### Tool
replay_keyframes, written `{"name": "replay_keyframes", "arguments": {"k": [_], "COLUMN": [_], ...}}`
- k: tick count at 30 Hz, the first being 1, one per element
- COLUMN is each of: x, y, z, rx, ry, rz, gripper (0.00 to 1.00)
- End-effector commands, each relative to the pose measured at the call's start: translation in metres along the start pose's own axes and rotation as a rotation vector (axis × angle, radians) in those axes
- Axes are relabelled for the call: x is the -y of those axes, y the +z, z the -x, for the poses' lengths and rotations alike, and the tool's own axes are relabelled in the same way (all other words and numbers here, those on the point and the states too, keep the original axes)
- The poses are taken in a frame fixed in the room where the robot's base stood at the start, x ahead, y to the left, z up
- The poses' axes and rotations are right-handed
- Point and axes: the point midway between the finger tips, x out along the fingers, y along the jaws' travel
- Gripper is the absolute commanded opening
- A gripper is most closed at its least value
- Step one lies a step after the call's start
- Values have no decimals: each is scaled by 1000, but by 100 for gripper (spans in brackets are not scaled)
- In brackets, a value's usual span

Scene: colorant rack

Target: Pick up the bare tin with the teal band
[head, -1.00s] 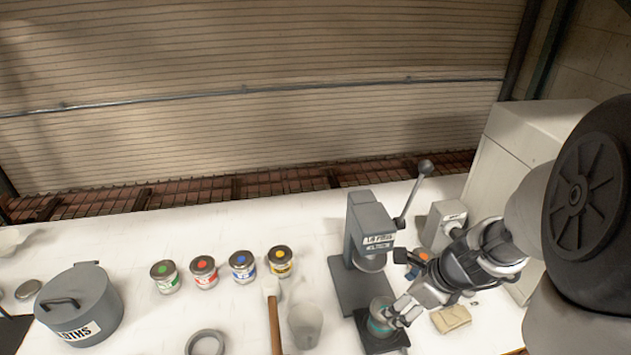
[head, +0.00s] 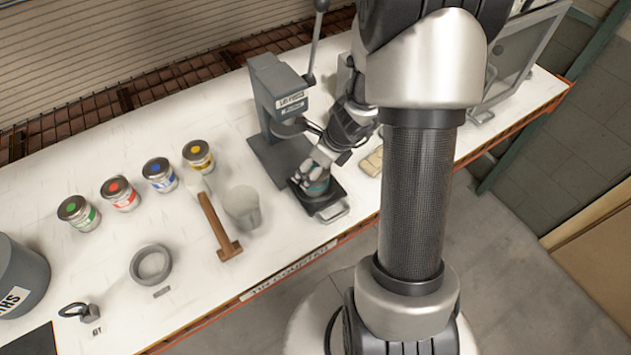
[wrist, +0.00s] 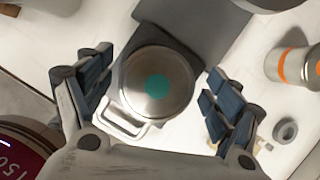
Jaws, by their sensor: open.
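The bare tin with the teal band (head: 319,187) stands on a small dark tray (head: 325,205) in front of the lid press. In the wrist view its round metal lid (wrist: 135,98) with a teal dot lies between my fingers. My gripper (wrist: 158,84) is open, with one padded finger on each side of the tin and visible gaps between. In the head view my gripper (head: 314,173) is over the tin and hides part of it.
The grey lid press (head: 278,100) stands behind the tray. A hammer (head: 213,220) and a translucent cup (head: 243,208) are to the left. Several colour-banded tins, including a yellow one (head: 199,156), stand farther left. A tan block (head: 372,162) is at right. An orange-banded can (wrist: 292,66) shows in the wrist view.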

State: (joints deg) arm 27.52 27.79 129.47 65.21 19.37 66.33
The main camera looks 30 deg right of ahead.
Motion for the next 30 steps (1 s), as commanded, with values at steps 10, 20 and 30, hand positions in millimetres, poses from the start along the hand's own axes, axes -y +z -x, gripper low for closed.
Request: {"name": "replay_keyframes", "arguments": {"k": [10, 20, 30], "x": [-2, -1, -1], "y": [-9, -8, -8], "z": [-47, -50, -50], "rx": [-1, 0, 0], "ry": [3, 0, 1], "rz": [1, 0, 0], "gripper": [84, 84, 61]}}
